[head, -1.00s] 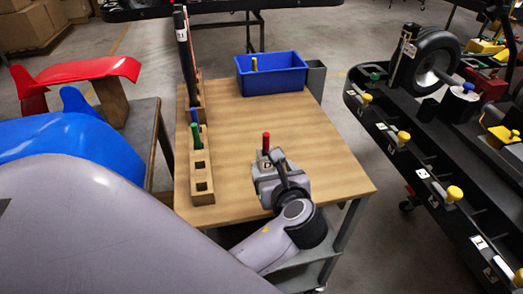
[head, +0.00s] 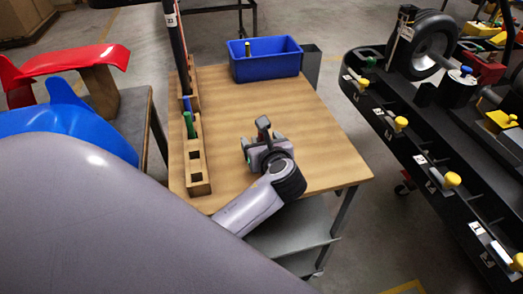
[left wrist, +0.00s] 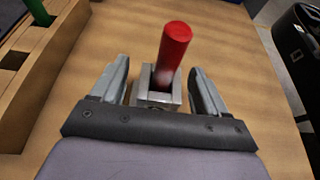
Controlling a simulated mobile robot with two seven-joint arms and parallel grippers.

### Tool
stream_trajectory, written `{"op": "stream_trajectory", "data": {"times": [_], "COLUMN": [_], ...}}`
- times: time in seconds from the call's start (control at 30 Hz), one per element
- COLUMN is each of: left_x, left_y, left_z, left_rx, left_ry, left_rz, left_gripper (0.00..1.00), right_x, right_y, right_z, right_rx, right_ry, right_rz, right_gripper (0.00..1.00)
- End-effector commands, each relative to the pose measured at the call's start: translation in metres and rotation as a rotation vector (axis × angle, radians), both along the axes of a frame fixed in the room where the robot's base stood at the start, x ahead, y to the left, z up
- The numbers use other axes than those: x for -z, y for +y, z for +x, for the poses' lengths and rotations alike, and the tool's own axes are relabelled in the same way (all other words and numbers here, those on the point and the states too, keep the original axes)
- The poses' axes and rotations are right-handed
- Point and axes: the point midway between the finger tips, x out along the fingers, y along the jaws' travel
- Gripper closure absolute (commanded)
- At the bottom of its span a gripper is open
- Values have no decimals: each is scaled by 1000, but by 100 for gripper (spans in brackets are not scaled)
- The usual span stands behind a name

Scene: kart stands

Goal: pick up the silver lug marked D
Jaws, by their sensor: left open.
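The silver lug (left wrist: 158,99) is a small square metal block with a red peg (left wrist: 174,48) rising from it, standing on the wooden table top. No letter can be read on it in the left wrist view. My left gripper (left wrist: 160,70) is open, with one finger on each side of the lug and a gap on both sides. In the head view my left gripper (head: 262,150) is low over the middle of the table, and it hides the lug and its peg. My right gripper is not in view.
A wooden rack (head: 196,165) with square holes and a few coloured pegs runs along the table's left side. A blue bin (head: 266,67) stands at the back. The wooden table top (head: 325,150) is clear to the right. A black kart frame (head: 410,130) stands further right.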

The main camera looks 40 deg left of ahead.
Motion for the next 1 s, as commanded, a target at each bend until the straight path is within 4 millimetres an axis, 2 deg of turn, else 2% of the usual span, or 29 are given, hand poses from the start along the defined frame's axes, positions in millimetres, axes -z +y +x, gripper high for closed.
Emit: {"op": "stream_trajectory", "data": {"times": [0.07,0.1,0.17,0.3,0.57,0.73,0.87,1.0], "left_x": [0,0,0,0,-2,-12,-30,-63], "left_y": [0,0,0,0,0,0,0,0], "left_z": [0,0,0,0,0,0,1,1], "left_rx": [0,0,0,0,0,-1,-1,-1], "left_ry": [0,0,0,-1,-4,-6,-8,-12], "left_rz": [0,0,0,-1,-1,-1,-2,-1], "left_gripper": [26,29,48,94,94,94,94,94], "right_x": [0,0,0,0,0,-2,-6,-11], "right_y": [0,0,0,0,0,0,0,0], "right_z": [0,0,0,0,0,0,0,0], "right_rx": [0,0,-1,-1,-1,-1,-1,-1], "right_ry": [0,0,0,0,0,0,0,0], "right_rz": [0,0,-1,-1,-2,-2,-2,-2], "right_gripper": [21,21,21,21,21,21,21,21]}}
